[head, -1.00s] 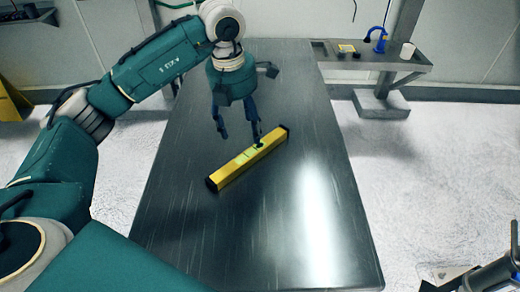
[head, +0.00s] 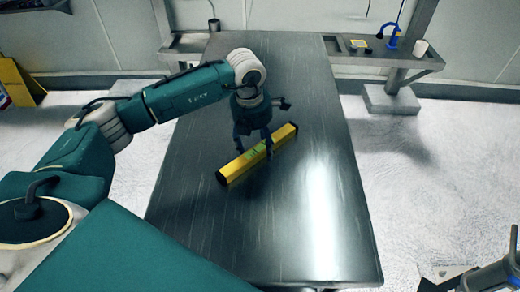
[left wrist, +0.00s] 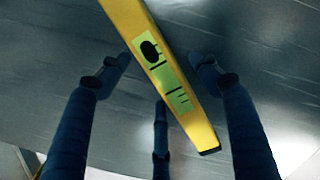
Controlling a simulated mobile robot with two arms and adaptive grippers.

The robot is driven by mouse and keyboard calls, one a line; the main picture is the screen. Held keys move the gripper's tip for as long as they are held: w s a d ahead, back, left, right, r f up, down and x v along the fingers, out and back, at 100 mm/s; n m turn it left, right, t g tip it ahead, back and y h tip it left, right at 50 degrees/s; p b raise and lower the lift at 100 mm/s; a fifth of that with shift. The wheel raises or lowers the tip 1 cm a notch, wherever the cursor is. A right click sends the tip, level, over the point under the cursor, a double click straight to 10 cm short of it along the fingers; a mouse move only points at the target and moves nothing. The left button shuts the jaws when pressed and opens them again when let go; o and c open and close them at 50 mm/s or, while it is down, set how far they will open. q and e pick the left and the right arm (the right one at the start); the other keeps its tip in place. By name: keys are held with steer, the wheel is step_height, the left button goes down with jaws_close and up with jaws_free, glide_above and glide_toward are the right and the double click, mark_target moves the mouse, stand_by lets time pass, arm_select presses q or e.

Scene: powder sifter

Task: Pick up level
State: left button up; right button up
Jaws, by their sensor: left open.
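The level (head: 250,158), a yellow bar with black ends and a green-yellow marked window, lies diagonally on the metal table (head: 300,215). My left gripper (head: 254,150) points down over the middle of the level, fingers spread and open. In the left wrist view the level (left wrist: 168,80) runs between the spread fingers of the left gripper (left wrist: 165,70), with a gap on both sides. A third finger shows below, close to the level; whether it touches is unclear.
The table is otherwise clear around the level. At the back right, a side shelf (head: 390,62) holds a blue item (head: 392,38), a white cup (head: 420,48) and a small yellowish item (head: 358,44). A yellow object (head: 18,82) stands at the far left.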

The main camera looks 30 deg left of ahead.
arm_select(q)
steer(key=shift+c, duration=0.3)
steer(key=c, duration=1.3)
steer(key=shift+c, duration=0.4)
steer(key=shift+r, duration=0.15)
